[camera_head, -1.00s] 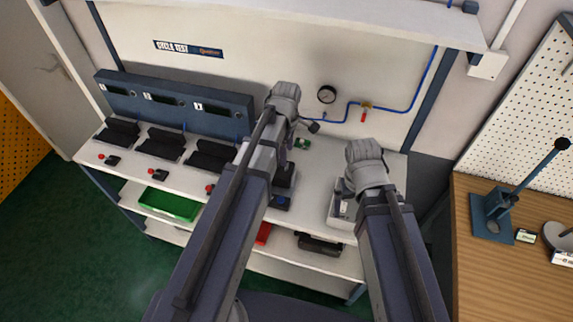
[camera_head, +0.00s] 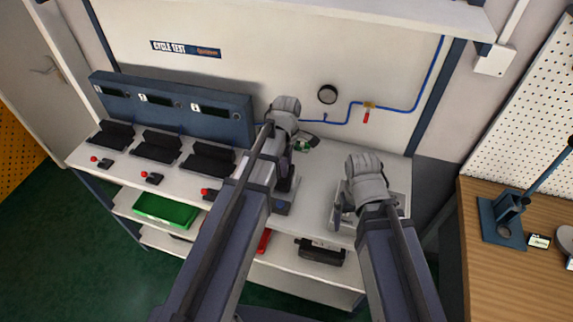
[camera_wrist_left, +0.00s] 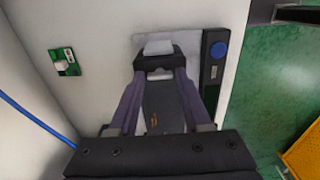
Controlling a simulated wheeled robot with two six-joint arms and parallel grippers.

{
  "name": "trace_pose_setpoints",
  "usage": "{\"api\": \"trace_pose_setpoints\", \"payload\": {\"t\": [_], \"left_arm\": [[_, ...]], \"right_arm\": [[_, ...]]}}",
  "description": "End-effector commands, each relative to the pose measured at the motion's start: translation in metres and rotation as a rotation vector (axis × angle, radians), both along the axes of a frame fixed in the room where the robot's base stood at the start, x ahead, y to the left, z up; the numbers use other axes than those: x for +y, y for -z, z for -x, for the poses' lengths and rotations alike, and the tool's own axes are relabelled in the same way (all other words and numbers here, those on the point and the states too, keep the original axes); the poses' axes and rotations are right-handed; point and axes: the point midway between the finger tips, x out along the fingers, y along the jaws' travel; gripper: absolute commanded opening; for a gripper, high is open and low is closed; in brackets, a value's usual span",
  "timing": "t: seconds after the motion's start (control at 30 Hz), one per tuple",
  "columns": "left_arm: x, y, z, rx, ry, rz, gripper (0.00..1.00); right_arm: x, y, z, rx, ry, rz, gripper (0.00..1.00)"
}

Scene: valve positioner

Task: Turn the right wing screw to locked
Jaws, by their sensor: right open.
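No wing screw can be made out in either view. My left gripper (camera_head: 284,166) is over a dark device with a blue button (camera_head: 282,207) on the bench. In the left wrist view, my left gripper (camera_wrist_left: 160,72) has its two purple fingers on either side of a black part with a pale block (camera_wrist_left: 158,47); whether they grip it is unclear. The blue button (camera_wrist_left: 219,49) is to its right. My right gripper (camera_head: 342,208) is open at the pale box (camera_head: 398,203) on the right of the bench. The wrist hides part of that box, and contact cannot be told.
A blue panel (camera_head: 172,107) with several displays stands behind black cradles at the left. A small green board (camera_head: 307,143) lies behind my left gripper. The wooden bench (camera_head: 500,280) is at the right.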

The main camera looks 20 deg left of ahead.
Motion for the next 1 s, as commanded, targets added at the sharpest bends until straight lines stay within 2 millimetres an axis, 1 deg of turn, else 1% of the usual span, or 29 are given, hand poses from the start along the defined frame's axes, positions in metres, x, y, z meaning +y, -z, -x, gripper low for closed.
{"api": "trace_pose_setpoints", "payload": {"t": [0.03, 0.07, 0.4, 0.77, 1.0], "left_arm": [[0.0000, 0.0000, 0.0000, 0.000, 0.000, 0.000, 0.42], [0.0000, 0.0000, 0.0000, 0.000, 0.000, 0.000, 0.39], [0.0000, 0.0001, 0.0000, 0.000, 0.000, 0.000, 0.00], [0.0000, 0.0001, 0.0000, 0.000, 0.019, 0.000, 0.00], [0.0000, 0.0001, 0.0001, 0.000, 0.138, 0.000, 0.00]], "right_arm": [[0.0000, 0.0000, 0.0000, 0.000, 0.000, 0.000, 1.00], [0.0000, 0.0000, 0.0000, 0.000, 0.000, 0.000, 1.00], [0.0000, 0.0001, 0.0000, 0.000, 0.000, 0.000, 1.00], [0.0000, 0.0001, 0.0000, 0.000, 0.000, 0.000, 1.00], [0.0000, 0.0001, 0.0000, 0.000, 0.000, 0.000, 1.00]]}}
